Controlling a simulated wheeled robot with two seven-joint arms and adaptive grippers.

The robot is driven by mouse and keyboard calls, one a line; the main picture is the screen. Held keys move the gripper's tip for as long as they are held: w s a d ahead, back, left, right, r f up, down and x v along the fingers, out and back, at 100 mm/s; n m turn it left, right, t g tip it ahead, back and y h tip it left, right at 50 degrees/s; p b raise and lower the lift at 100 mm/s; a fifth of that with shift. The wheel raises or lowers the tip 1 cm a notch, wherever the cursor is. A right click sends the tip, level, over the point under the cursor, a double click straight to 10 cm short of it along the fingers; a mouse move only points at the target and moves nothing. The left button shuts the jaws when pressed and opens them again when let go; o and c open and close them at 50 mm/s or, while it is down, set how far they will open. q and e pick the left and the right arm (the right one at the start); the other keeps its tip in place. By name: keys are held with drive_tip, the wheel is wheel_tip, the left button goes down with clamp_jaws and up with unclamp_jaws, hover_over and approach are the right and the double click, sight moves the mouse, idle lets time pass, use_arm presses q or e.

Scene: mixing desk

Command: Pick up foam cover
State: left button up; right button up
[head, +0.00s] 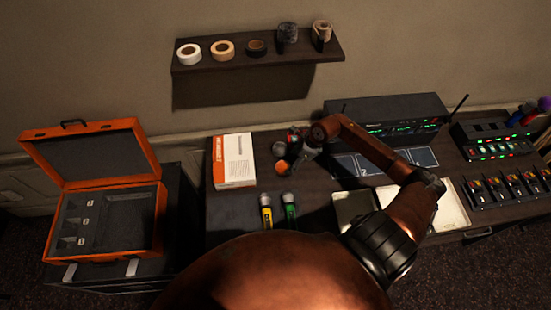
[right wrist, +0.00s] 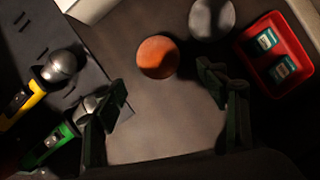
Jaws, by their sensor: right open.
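An orange foam cover (right wrist: 158,57) and a grey foam cover (right wrist: 212,18) lie on the dark desk in the right wrist view. In the head view the orange cover (head: 283,168) is nearer me than the grey one (head: 279,149). My right gripper (right wrist: 161,75) is open and empty, pointing down; the orange cover shows between and just beyond its fingertips, apparently untouched. Two microphones with bare silver heads, yellow (head: 266,212) and green (head: 290,210), lie nearer me. My left gripper is not in view.
A red tray (right wrist: 301,83) with small teal-labelled items sits right of the covers. A white-orange box (head: 234,160) stands left. An open orange case (head: 88,127) is further left. Electronics (head: 391,118) and a wall shelf (head: 325,47) holding tape rolls are behind.

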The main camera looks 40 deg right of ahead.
sight(287, 165)
drive_tip(key=shift+x, duration=0.85)
drive_tip(key=shift+a+f, duration=0.15)
drive_tip(key=shift+f, duration=0.15)
drive_tip(key=p+x, duration=0.1)
drive_tip(key=x, duration=0.3)
drive_tip(key=shift+w+f, duration=0.1)
drive_tip(key=shift+w, duration=0.2)
drive_tip(key=shift+f, duration=0.3)
drive_tip(key=c, duration=0.3)
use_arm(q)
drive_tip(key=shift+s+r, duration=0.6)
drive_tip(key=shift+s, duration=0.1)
use_arm(e)
drive_tip(key=c, duration=0.6)
